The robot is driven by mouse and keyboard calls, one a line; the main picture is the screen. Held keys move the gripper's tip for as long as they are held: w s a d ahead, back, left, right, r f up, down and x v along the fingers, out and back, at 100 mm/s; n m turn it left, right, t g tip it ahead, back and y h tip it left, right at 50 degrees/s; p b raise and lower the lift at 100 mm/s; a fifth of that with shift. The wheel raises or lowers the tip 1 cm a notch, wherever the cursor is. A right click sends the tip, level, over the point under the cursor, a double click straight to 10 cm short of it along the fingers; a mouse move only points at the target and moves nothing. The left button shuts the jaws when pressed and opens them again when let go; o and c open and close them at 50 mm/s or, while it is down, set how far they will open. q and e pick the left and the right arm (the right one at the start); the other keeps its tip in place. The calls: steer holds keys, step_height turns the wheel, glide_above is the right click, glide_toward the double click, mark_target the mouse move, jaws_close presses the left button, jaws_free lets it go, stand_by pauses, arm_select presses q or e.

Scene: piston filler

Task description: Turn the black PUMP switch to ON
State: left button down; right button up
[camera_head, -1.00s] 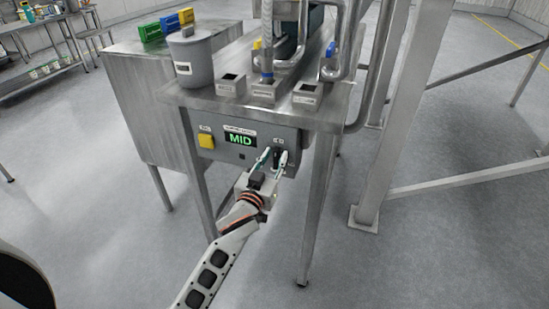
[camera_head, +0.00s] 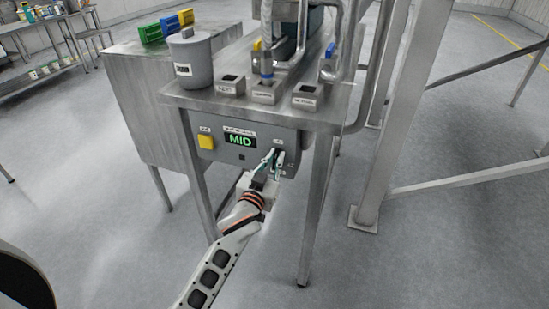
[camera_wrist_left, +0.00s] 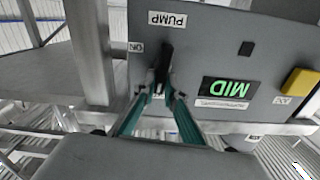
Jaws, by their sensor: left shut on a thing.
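The black PUMP switch (camera_wrist_left: 163,66) is a small lever on the grey control panel (camera_wrist_left: 215,45), by a white PUMP label. An ON label (camera_wrist_left: 136,47) is to its left in the left wrist view; another label by the fingertips is partly hidden. My left gripper (camera_wrist_left: 160,94) is shut on the lever's end, with one teal finger on each side. In the head view the left gripper (camera_head: 273,158) reaches the panel's right part from below and largely hides the switch. My right gripper is not in view.
A green MID display (camera_head: 240,140) and a yellow button (camera_head: 206,142) are left of the switch in the head view. The steel table (camera_head: 330,118) juts above the panel, with a leg (camera_head: 316,205) to the right. Open floor lies in front.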

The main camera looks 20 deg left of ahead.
arm_select(q)
steer(key=shift+d+f+m+p, duration=0.15)
steer(key=shift+d+f+m, duration=0.15)
steer(key=shift+m, duration=2.45)
steer(key=shift+d+f+m+p, duration=0.2)
steer(key=shift+d+f+m, duration=0.1)
steer(key=shift+m, duration=2.5)
steer(key=shift+d+f+m+p, duration=0.2)
steer(key=shift+f+m, duration=0.1)
steer(key=shift+m, duration=2.45)
steer(key=c, duration=2.1)
jaws_free()
